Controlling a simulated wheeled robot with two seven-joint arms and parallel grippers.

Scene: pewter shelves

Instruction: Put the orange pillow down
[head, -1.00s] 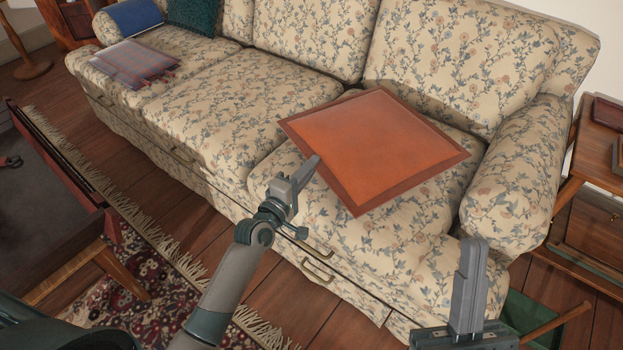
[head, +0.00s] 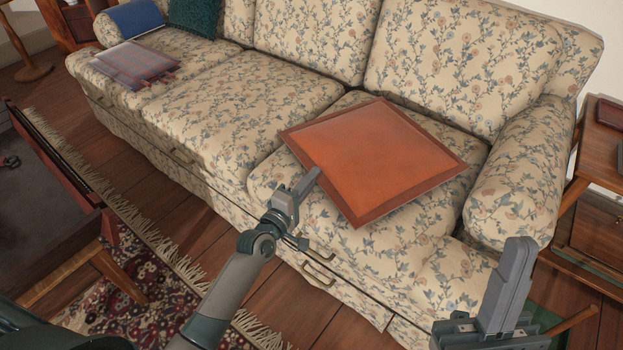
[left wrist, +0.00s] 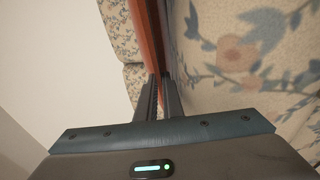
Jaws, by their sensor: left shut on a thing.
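The orange pillow (head: 385,160) is a flat square with a darker border, over the right seat cushion of the floral sofa (head: 235,100). It looks nearly level; whether its underside touches the seat is hard to tell. My left gripper (head: 308,186) is shut on the pillow's near left edge, at the front of the seat. In the left wrist view, the pillow's thin orange edge (left wrist: 148,38) runs between the fingers (left wrist: 160,95), close beside the floral fabric. My right gripper (head: 508,280) is in front of the sofa's right arm, away from the pillow; its jaw gap does not show.
The middle seat is bare. A wooden side table (head: 595,150) stands right; a dark table (head: 45,190) stands left.

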